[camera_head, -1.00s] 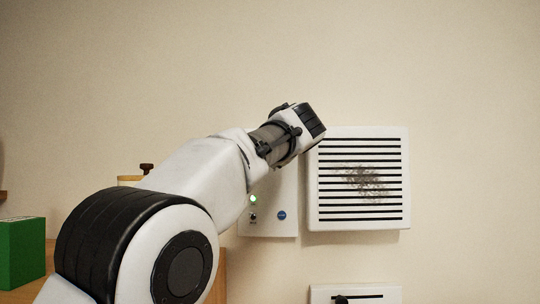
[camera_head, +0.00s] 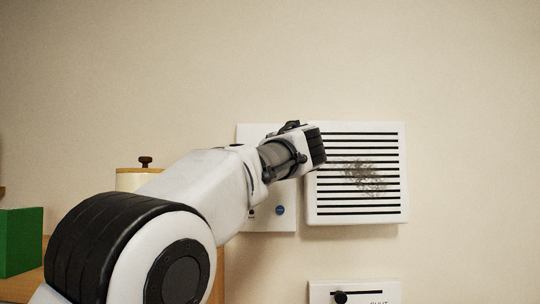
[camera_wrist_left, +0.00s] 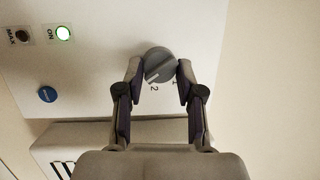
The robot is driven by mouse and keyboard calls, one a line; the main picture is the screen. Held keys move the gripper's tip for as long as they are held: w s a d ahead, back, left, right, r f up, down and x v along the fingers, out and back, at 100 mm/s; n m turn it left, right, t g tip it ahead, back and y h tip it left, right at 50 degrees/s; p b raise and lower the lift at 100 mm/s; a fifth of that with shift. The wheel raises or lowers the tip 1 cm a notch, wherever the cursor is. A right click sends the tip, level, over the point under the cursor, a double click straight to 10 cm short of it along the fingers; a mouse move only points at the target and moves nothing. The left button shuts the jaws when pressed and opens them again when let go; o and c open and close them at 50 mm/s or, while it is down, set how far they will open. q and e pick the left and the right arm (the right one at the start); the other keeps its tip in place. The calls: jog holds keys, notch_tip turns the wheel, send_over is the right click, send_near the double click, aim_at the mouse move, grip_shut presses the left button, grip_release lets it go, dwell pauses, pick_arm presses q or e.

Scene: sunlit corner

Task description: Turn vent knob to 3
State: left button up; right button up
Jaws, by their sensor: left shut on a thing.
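The vent knob (camera_wrist_left: 159,62) is a round grey dial on a white control panel (camera_wrist_left: 95,95). In the left wrist view its white pointer line aims down and left, close to the printed 2; a 1 is printed to the right. Other numbers are not visible. My left gripper (camera_wrist_left: 157,74) is shut on the knob, one finger on each side. In the head view my left wrist and arm cover the knob and much of the panel (camera_head: 256,133). My right gripper is not in view.
A white slotted vent (camera_head: 312,205) with a dark dusty patch is to the panel's right. A white slider box (camera_head: 375,297) is below. A green block (camera_head: 20,243) stands left.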

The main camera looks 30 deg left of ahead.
pick_arm(q)
jog(key=shift+s+a+r, duration=0.1)
jog(key=shift+r, duration=0.15)
dwell(0.3)
jog(key=o, duration=1)
jog(key=shift+o, duration=0.8)
jog(key=shift+a+f, duration=0.1)
jog(key=shift+w+a+f, duration=0.15)
jog(key=shift+w+a, duration=0.05)
jog(key=shift+w, duration=0.1)
jog(key=v, duration=0.7)
jog(key=shift+s+d+f, duration=0.1)
jog(key=shift+s+f, duration=0.05)
